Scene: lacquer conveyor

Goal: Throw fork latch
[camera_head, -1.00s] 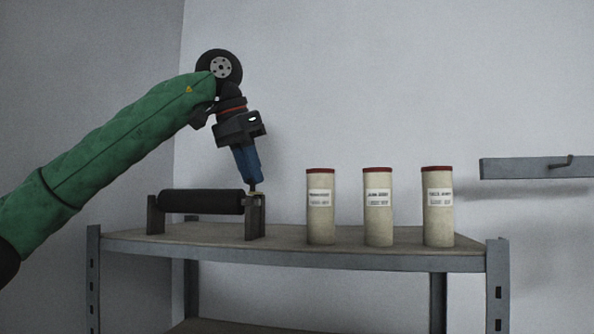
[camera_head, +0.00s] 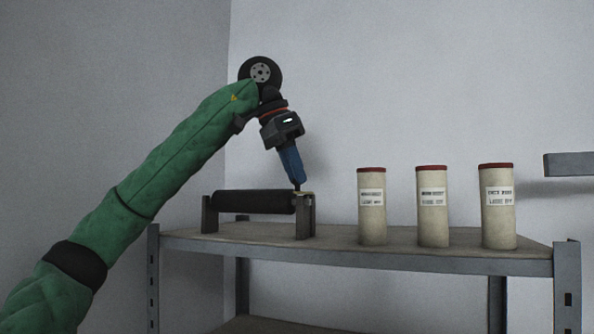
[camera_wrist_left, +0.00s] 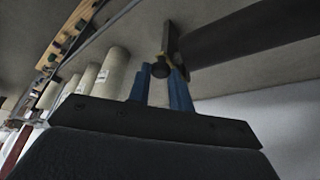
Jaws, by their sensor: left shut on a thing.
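A black roller (camera_head: 252,202) lies across two dark fork posts at the left of the shelf; it also shows in the left wrist view (camera_wrist_left: 250,32). The fork latch (camera_head: 305,194) is a small brass-coloured piece on top of the right post (camera_head: 304,218). My left gripper (camera_head: 298,187) points down at it with blue fingers. In the left wrist view, the fingers (camera_wrist_left: 161,88) are shut on the latch's dark round knob (camera_wrist_left: 160,69). The fingers partly hide the latch. My right gripper is in neither view.
Three cream canisters with red lids, the nearest one (camera_head: 372,207), stand right of the fork on the metal shelf (camera_head: 335,250). A grey wall rail (camera_head: 568,164) is at far right. A wooden strip (camera_wrist_left: 67,35) shows in the wrist view. Bare shelf separates post and canisters.

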